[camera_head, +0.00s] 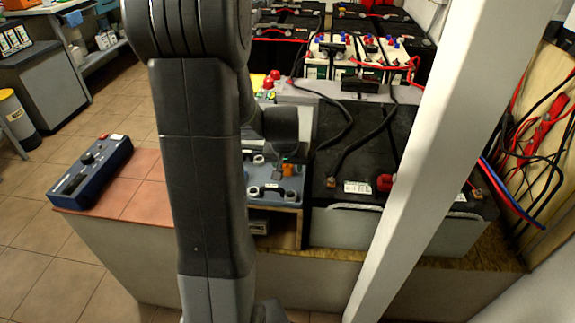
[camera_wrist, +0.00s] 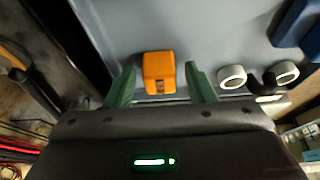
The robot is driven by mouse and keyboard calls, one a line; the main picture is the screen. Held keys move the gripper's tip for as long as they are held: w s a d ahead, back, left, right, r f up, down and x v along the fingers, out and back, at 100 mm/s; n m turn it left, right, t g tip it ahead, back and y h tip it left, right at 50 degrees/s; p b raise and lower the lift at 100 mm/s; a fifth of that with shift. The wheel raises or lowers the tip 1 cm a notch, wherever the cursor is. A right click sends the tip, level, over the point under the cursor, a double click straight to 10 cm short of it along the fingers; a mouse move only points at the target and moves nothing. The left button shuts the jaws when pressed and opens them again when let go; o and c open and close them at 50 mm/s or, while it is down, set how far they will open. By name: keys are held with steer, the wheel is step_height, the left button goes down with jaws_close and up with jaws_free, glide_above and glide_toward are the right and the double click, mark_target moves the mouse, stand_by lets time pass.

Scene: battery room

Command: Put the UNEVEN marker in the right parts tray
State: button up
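A small orange block (camera_wrist: 159,72), which may be the marker, sits on a grey-blue surface (camera_wrist: 200,35) in the wrist view. It also shows in the head view (camera_head: 288,170), small and partly covered. No word on it is readable. My gripper (camera_wrist: 160,86) has its two green fingers apart, one on each side of the block, with a gap on both sides. In the head view my arm hides most of the gripper. I cannot make out which thing is the right parts tray.
White rings (camera_wrist: 232,76) stand right of the block. A large black battery (camera_head: 345,150) with cables stands right of the grey-blue top. A blue meter (camera_head: 92,172) lies on the counter's left end (camera_head: 140,190). A white post (camera_head: 440,130) crosses the front right.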

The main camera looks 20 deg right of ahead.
steer(key=shift+r, duration=0.45)
steer(key=p+v, duration=0.2)
steer(key=v, duration=0.9)
steer(key=shift+r+p, duration=0.25)
steer(key=shift+p, duration=0.15)
steer(key=shift+s+a+f, duration=0.1)
steer(key=b+x, duration=0.2)
steer(key=x, duration=1)
steer(key=shift+s+b, duration=0.1)
steer(key=shift+b, duration=0.25)
steer(key=shift+r+p, duration=0.55)
steer(key=shift+r, duration=1.35)
